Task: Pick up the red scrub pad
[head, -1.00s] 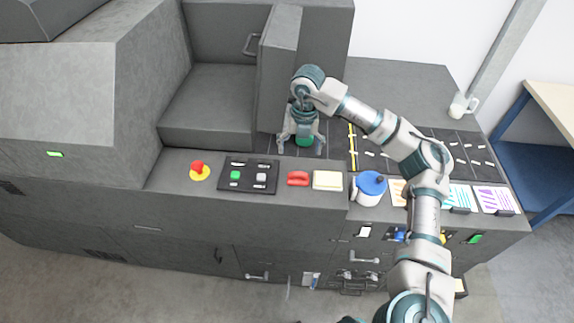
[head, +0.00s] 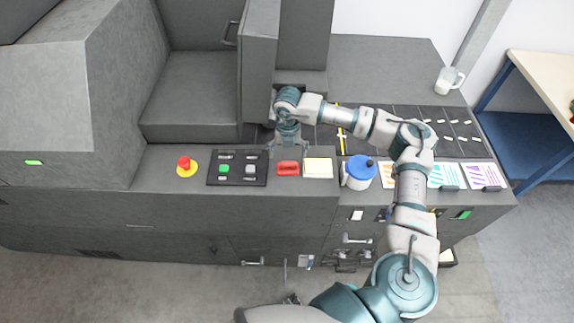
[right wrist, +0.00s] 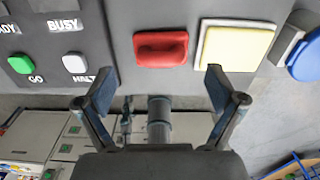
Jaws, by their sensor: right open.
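The red scrub pad (head: 288,168) lies flat on the front ledge of the grey machine, between the button panel and a cream pad. In the right wrist view the red pad (right wrist: 160,50) sits ahead of the fingertips, roughly centred between them. My right gripper (head: 290,147) hangs pointing down just behind the red pad in the head view. In the right wrist view its two fingers (right wrist: 158,82) are spread wide with nothing between them. My left gripper is not in view.
A cream pad (head: 318,168) lies close to the right of the red pad. A blue-lidded white tub (head: 359,172) stands further right. The button panel (head: 237,168) and a red stop knob (head: 184,163) are to the left. A white mug (head: 449,80) stands at the back right.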

